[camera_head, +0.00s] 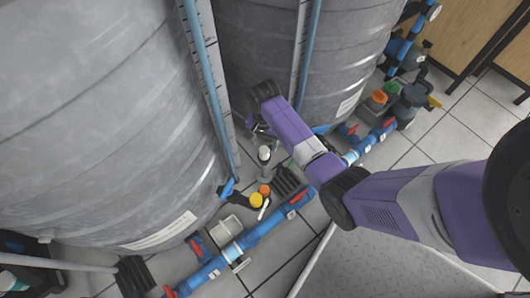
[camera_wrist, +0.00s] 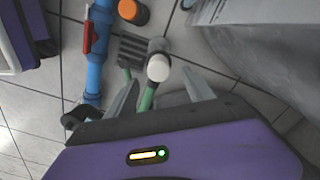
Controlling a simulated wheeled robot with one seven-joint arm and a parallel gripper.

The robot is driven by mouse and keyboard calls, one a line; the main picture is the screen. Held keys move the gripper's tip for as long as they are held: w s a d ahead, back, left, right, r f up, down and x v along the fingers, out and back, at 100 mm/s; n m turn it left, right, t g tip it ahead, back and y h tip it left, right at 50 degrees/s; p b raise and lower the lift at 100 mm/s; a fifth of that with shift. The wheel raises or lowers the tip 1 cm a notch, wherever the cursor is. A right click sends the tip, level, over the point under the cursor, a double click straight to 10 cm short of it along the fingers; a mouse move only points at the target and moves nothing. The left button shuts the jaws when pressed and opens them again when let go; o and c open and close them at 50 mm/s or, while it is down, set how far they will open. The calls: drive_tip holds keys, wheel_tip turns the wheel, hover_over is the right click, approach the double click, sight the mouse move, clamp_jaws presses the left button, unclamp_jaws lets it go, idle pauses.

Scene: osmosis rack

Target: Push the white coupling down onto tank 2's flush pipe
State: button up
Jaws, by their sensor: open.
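A white round-ended piece, which looks like the coupling (camera_head: 264,153), stands near the floor between the two grey tanks. In the wrist view the white coupling (camera_wrist: 158,68) shows in front of a grey body, with a green pipe (camera_wrist: 147,97) beside it. My gripper (camera_wrist: 160,88) is open, with one finger on each side of the coupling and green pipe in the picture. I see no contact with either. In the head view my purple wrist hides much of the gripper. I cannot tell which tank is tank 2 or how far the coupling sits on its pipe.
The large left tank (camera_head: 100,110) and the rear tank (camera_head: 345,60) flank the spot. A blue pipe with red-handled valves (camera_head: 245,240) runs along the floor in front. Orange (camera_head: 264,190) and yellow (camera_head: 256,200) caps stand close by. Tiled floor lies open at the right.

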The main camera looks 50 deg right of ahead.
sight(264, 150)
wheel_tip(264, 150, down, 5)
drive_tip(key=b, duration=0.3)
drive_tip(key=shift+s+a+f+b, duration=0.1)
drive_tip(key=shift+s+a+b, duration=0.05)
drive_tip(key=shift+b, duration=0.25)
clamp_jaws()
